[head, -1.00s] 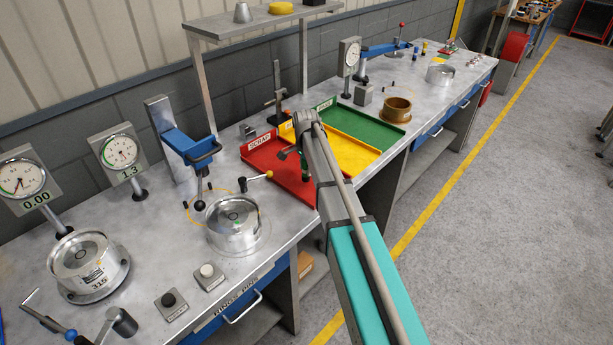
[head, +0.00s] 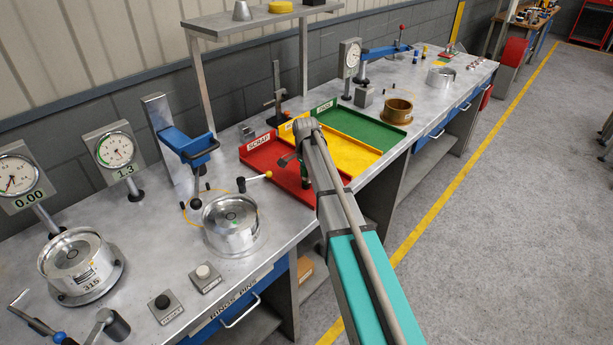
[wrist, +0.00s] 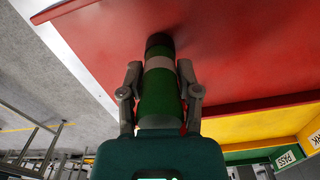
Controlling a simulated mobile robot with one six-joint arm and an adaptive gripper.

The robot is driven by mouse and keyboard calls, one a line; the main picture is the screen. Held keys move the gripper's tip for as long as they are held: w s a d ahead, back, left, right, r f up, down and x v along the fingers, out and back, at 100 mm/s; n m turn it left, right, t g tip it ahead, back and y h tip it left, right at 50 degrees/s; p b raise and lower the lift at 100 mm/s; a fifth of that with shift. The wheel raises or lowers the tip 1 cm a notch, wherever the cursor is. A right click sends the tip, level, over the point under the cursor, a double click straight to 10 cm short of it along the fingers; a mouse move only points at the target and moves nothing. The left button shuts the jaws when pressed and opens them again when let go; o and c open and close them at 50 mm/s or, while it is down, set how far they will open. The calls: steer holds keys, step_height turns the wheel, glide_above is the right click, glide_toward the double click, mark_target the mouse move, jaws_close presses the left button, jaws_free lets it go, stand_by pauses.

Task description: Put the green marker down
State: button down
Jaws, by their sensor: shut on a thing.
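The green marker (wrist: 158,95), with a pale band and a dark end, is held upright between the two fingers of my gripper (wrist: 160,85) in the wrist view. Its dark end points at the red floor of the SCRAP tray (wrist: 230,45); I cannot tell whether it touches. In the head view my gripper (head: 298,161) is over the right part of the red SCRAP tray (head: 262,160), partly hidden by my arm. The marker shows there only as a small dark green piece (head: 305,174).
A yellow tray (head: 355,158) and a green PASS tray (head: 370,132) adjoin the red one. The red tray's left part is clear.

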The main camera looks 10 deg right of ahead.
steer(key=shift+f, duration=0.2)
steer(key=shift+c, duration=1.5)
jaws_free()
steer(key=shift+r, duration=0.1)
steer(key=shift+r, duration=0.15)
step_height(320, 180, up, 12)
steer(key=p, duration=1.2)
steer(key=s+n, duration=1.3)
steer(key=s, duration=1.6)
